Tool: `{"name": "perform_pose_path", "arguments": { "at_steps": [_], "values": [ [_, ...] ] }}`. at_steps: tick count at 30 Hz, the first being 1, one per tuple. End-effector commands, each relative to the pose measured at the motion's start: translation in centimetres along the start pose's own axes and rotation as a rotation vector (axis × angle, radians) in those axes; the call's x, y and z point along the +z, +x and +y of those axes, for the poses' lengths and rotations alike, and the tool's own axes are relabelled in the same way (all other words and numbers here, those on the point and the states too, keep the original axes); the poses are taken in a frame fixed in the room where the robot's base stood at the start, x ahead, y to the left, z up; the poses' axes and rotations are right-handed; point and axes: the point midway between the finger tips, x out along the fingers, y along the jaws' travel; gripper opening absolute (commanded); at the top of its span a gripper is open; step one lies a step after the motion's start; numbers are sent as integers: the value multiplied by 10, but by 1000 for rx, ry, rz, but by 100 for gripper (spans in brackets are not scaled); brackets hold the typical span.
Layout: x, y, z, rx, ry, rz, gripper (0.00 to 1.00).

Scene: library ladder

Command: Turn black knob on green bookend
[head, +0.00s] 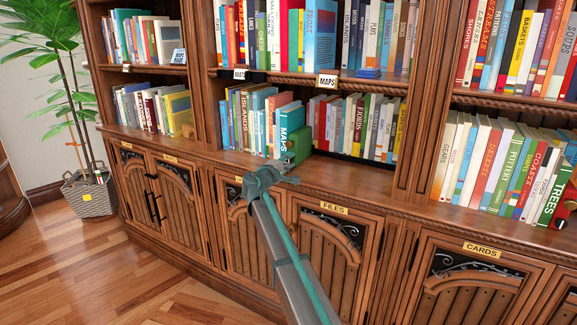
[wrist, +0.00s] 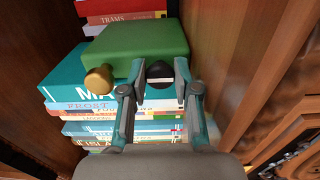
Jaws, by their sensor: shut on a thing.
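The green bookend (head: 299,144) stands on the lower shelf beside a teal book marked MAPS, partly behind my gripper in the head view. In the wrist view the green bookend (wrist: 140,46) fills the upper middle, with two knobs on its near side. The black knob (wrist: 159,71) sits between my fingertips, and a brass-coloured knob (wrist: 98,79) is to its left, clear of the fingers. My gripper (wrist: 160,84) is shut on the black knob. In the head view my gripper (head: 285,168) is at the bookend's front, hiding the knobs.
The teal MAPS book (head: 289,121) and a row of books stand left of the bookend; more books (head: 352,125) stand to its right. A wooden upright (head: 407,160) is farther right. Cabinet doors with a FILES label (head: 334,209) are below the shelf ledge.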

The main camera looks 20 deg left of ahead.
Motion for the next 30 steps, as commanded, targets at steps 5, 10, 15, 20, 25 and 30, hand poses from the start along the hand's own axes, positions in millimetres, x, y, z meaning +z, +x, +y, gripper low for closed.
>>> {"name": "perform_pose_path", "arguments": {
  "at_steps": [5,10,15,20,25,30],
  "values": [
    [0,0,0,0,6,-1,0],
    [0,0,0,0,5,-1,0],
    [0,0,0,0,5,0,54],
    [0,0,-1,-2,4,-1,55],
    [0,0,-2,-4,4,-1,55],
    [1,-1,-3,-5,4,-1,55]
  ]
}}
